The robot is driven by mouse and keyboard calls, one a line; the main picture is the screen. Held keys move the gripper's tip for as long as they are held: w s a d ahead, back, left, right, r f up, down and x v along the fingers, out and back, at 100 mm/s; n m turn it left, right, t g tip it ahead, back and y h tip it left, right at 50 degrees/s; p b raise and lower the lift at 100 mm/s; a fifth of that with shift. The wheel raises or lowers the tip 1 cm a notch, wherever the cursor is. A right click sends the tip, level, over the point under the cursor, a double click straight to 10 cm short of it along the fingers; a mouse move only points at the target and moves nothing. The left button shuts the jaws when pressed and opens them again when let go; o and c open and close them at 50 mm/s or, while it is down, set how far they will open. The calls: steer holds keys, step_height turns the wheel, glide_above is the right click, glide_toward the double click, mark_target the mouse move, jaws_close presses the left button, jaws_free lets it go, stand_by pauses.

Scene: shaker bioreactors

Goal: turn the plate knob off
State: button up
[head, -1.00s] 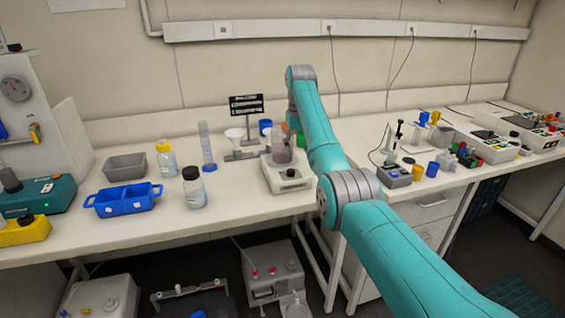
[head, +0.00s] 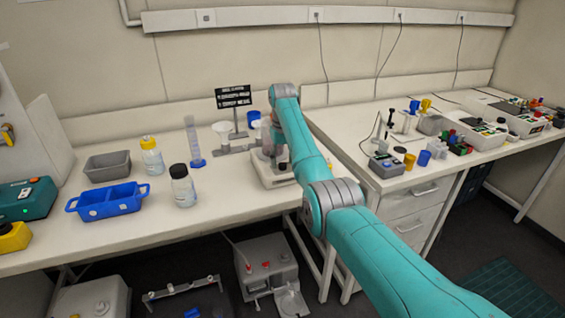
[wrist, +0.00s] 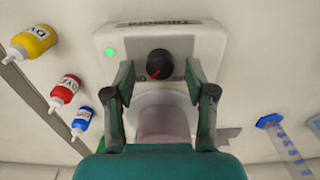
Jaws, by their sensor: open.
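The plate (wrist: 200,42) is a white box with a round black knob (wrist: 159,63) on its front, which bears a red mark. A green light (wrist: 110,52) glows beside the knob. My gripper (wrist: 159,74) is open, with one finger to each side of the knob in the wrist view; I cannot tell whether they touch it. A clear vessel with pinkish contents (wrist: 165,122) shows between the fingers. In the head view the plate (head: 270,180) stands on the left bench, partly hidden by my arm; its knob and my fingertips cannot be made out there.
A blue tray (head: 108,201) and a capped bottle (head: 183,186) stand left on the bench. Several devices crowd the right bench.

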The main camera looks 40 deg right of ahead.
steer(key=shift+f, duration=0.55)
jaws_close()
